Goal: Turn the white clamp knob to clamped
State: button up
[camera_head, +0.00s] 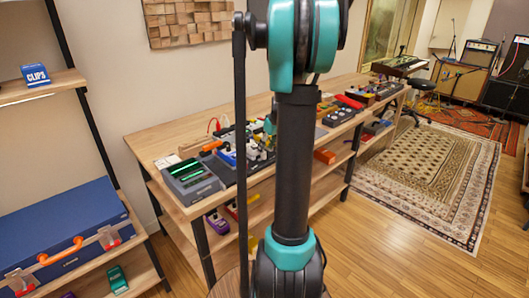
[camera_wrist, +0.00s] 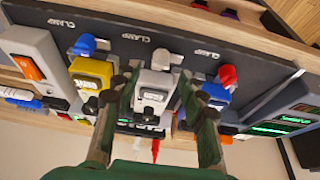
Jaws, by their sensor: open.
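The white clamp knob (camera_wrist: 160,58) sits at the middle of a row of three knobs on a dark board (camera_wrist: 120,36), at the end of a white and grey block (camera_wrist: 152,95). The board carries CLAMP labels by the knobs. My gripper (camera_wrist: 157,84) is open, with one finger on each side of the white block, just short of the knob. I cannot tell whether the fingers touch the block. In the head view my arm hides the gripper and much of the board.
A blue block (camera_wrist: 215,95) with a red knob (camera_wrist: 228,76) is close on the right. The wooden bench (camera_head: 150,147) holds several other devices. The rug area (camera_head: 425,175) is clear.

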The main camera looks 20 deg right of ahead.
aim_at(265, 154)
jog(key=shift+x, duration=1.6)
grip_shut()
